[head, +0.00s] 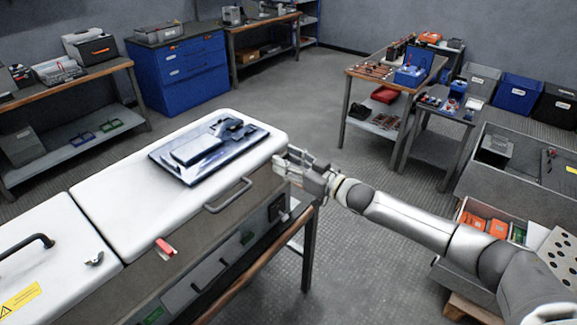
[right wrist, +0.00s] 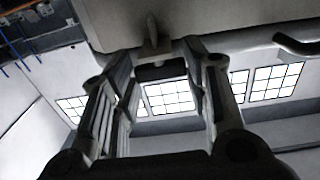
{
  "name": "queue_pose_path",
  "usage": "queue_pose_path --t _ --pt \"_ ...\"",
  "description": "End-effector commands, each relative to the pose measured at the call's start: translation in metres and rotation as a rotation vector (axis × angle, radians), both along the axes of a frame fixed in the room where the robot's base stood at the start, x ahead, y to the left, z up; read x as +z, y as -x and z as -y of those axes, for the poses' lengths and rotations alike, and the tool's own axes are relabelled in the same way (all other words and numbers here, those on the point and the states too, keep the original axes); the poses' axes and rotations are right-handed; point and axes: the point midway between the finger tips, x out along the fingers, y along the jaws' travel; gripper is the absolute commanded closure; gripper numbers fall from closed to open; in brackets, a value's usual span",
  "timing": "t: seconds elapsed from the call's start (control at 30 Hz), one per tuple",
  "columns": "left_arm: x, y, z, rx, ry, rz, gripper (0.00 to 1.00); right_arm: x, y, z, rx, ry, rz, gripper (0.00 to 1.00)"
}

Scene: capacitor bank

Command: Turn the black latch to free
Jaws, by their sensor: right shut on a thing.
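My right gripper (head: 287,164) reaches in from the right to the right end of the white-lidded cabinet (head: 110,215). Its fingers are at the lid's edge and hide what they hold in the head view. In the right wrist view, a small latch (right wrist: 152,32) with an upright tab stands at the lid edge between the fingertips of my right gripper (right wrist: 163,60). The gripper is shut on it. The latch looks grey-brown in the shade there, so its black colour is not clear. My left gripper is not in view.
A dark tray with a black device (head: 205,150) lies on the lid. A lid handle (head: 228,195) sticks out close left of my gripper. A red latch (head: 165,247) and a dark grey latch (head: 94,259) sit further left. The floor (head: 345,245) beyond the cabinet is clear.

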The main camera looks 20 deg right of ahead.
Motion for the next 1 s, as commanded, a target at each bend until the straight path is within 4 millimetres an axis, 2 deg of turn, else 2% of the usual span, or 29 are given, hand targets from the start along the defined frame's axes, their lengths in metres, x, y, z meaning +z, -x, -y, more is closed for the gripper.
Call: queue_pose_path --t 0.33,0.37,0.5,0.87,1.0 --pt "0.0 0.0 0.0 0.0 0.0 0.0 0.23 0.001 0.0 0.001 0.003 -0.002 -0.001 0.81" --pt "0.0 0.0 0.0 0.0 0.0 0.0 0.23 0.001 0.0 0.001 0.003 -0.002 -0.001 0.53" --pt "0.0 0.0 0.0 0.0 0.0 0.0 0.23 0.001 0.0 0.001 0.003 -0.001 -0.002 0.36" --pt "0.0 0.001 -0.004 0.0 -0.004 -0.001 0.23 0.0 0.002 0.002 0.002 -0.001 -0.003 0.36" --pt "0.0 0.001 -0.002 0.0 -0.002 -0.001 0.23 -0.002 0.012 0.008 0.002 -0.001 -0.005 0.36"
